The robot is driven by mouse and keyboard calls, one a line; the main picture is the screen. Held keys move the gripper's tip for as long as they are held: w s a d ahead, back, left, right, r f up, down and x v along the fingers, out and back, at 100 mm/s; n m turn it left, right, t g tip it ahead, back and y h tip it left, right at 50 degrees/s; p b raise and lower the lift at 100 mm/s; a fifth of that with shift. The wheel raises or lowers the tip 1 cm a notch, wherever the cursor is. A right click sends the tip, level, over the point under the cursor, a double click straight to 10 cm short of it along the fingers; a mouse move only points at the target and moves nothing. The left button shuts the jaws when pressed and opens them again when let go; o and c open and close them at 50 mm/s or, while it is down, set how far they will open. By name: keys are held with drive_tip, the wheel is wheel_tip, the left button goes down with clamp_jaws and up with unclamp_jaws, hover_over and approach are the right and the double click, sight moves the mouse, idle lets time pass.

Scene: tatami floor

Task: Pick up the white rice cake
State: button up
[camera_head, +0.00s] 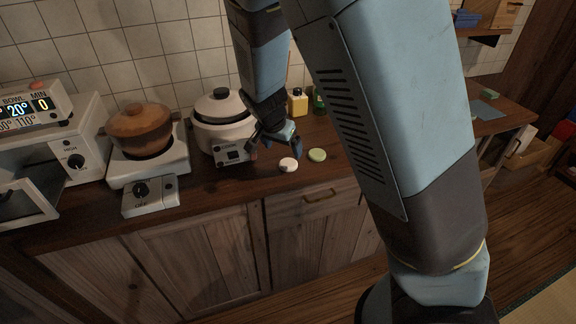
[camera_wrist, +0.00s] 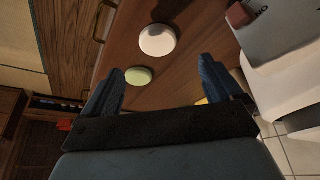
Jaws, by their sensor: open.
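The white rice cake (camera_head: 288,164) is a small round disc lying on the wooden counter, near its front edge. It also shows in the wrist view (camera_wrist: 158,40), beyond the fingertips and apart from them. A light green rice cake (camera_head: 317,155) lies just to its right; in the wrist view (camera_wrist: 139,76) it is nearer to the fingers. My gripper (camera_head: 272,144) is just above and behind the white rice cake, beside the rice cooker. In the wrist view its two blue fingers (camera_wrist: 166,82) are spread wide with nothing between them.
A white rice cooker (camera_head: 221,134) stands close on the left of my gripper. Further left are a brown pot (camera_head: 143,128) on a burner and a toaster oven (camera_head: 70,150). A yellow bottle (camera_head: 298,102) stands behind. The counter right of the green rice cake is partly hidden by my arm.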

sight(288, 163)
drive_tip(key=shift+s+x, duration=0.15)
drive_tip(key=shift+x, duration=1.8)
drive_tip(key=shift+s+x, duration=0.1)
drive_tip(key=shift+x, duration=1.85)
drive_tip(key=shift+f, duration=0.1)
drive_tip(key=shift+c, duration=0.4)
drive_tip(key=c, duration=1.1)
